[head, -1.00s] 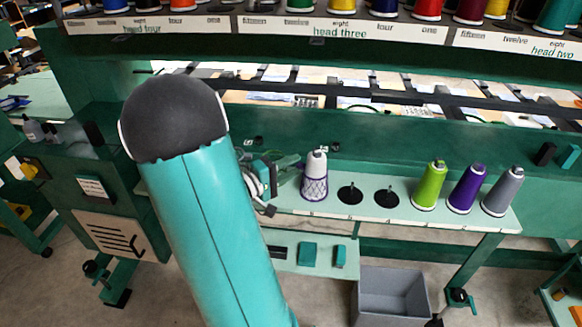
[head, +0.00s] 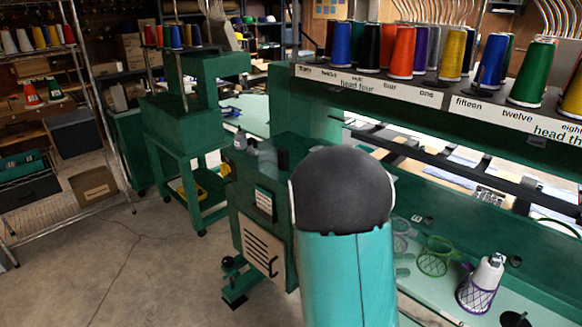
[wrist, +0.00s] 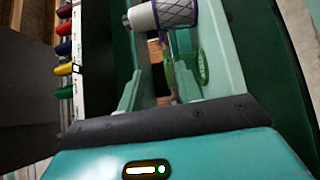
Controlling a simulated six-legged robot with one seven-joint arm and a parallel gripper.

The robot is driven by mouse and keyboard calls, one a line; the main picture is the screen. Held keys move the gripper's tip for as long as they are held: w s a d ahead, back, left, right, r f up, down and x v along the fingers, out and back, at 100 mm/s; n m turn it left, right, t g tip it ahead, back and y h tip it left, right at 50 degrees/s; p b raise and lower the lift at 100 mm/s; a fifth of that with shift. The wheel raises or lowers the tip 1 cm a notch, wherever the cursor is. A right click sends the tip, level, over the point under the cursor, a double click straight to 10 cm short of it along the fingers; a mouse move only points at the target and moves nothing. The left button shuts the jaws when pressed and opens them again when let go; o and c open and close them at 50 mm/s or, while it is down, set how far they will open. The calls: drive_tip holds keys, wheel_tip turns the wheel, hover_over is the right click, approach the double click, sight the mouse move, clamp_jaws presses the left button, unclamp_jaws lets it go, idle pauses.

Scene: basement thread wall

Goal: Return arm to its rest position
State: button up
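My gripper (wrist: 158,82) shows in the wrist view with its two green fingers apart and nothing visible between them. In the head view my arm covers the middle, and I cannot make out the gripper. A white thread cone in a purple net (head: 481,284) stands upright on the pale green shelf at the lower right of the head view. It also shows at the top of the wrist view, where the cone (wrist: 163,14) lies beyond the fingers and appears apart from them.
A green net ring (head: 435,257) stands on the shelf beside the cone. The green machine frame carries a row of thread cones (head: 403,52) above. A green cabinet (head: 262,235) stands left of my arm. Open concrete floor (head: 125,255) lies at the left.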

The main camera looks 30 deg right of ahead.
drive_tip(key=w+a+r+n+t+y, duration=0.1)
drive_tip(key=a+t+y, duration=0.4)
drive_tip(key=a, duration=0.6)
drive_tip(key=w+a+r+n+t+y, duration=0.1)
drive_tip(key=a+r+n+t+y, duration=0.2)
drive_tip(key=a, duration=0.8)
drive_tip(key=w+a+r+n+t+y, duration=0.2)
drive_tip(key=a+r+t+y, duration=0.4)
drive_tip(key=a, duration=0.6)
drive_tip(key=shift+n+t+y, duration=0.4)
drive_tip(key=shift+t+y, duration=0.1)
drive_tip(key=shift+t, duration=0.3)
